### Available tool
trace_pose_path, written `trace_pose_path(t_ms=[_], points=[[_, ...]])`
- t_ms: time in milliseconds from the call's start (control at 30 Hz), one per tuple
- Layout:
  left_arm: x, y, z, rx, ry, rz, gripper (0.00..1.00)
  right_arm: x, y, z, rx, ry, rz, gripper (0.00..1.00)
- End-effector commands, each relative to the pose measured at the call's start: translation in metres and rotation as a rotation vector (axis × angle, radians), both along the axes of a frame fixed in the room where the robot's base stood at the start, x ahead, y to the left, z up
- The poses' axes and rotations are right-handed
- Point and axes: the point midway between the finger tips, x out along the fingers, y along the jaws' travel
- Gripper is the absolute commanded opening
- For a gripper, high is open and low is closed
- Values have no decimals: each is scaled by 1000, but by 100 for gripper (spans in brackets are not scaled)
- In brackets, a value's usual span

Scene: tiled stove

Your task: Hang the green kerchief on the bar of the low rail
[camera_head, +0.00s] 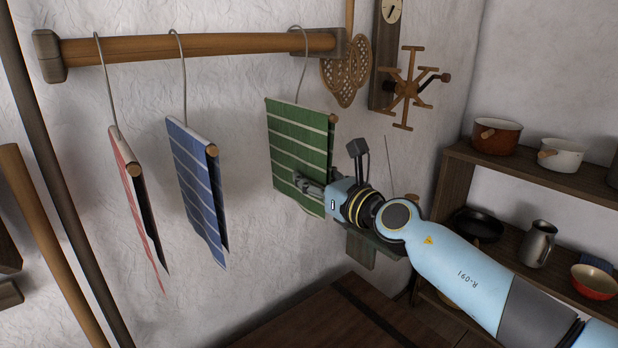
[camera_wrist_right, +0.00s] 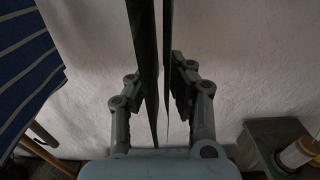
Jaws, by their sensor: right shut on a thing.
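The green striped kerchief (camera_head: 298,140) hangs over a short dowel under a wire hook (camera_head: 303,75) at the right end of a wooden wall bar (camera_head: 200,46). My right gripper (camera_head: 308,184) is shut on the kerchief's lower part. In the right wrist view the kerchief (camera_wrist_right: 147,45) shows edge-on as dark thin sheets between the fingers (camera_wrist_right: 160,90) of my right gripper. I cannot tell whether this bar is the low rail; no other clear rail shows. My left gripper is not in view.
A blue striped kerchief (camera_head: 195,180) and a red one (camera_head: 135,195) hang on hooks to the left. A wooden peg wheel (camera_head: 408,88) and woven paddles (camera_head: 345,75) hang at right. Shelves (camera_head: 460,185) with pots stand at right. Poles (camera_head: 50,230) lean at left.

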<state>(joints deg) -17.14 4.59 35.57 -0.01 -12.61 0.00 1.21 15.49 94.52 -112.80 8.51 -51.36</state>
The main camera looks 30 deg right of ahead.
Motion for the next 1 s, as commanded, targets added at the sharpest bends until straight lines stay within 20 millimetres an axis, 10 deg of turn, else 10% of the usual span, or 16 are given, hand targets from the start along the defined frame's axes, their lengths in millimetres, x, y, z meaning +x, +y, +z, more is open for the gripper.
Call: trace_pose_path(t_ms=[233, 567, 1000], points=[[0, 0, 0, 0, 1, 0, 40, 0, 0, 0, 0, -1, 0, 44], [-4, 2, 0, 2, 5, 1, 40, -4, -1, -1, -2, 2, 0, 45], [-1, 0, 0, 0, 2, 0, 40, -69, -10, 0, -2, 2, 0, 45]])
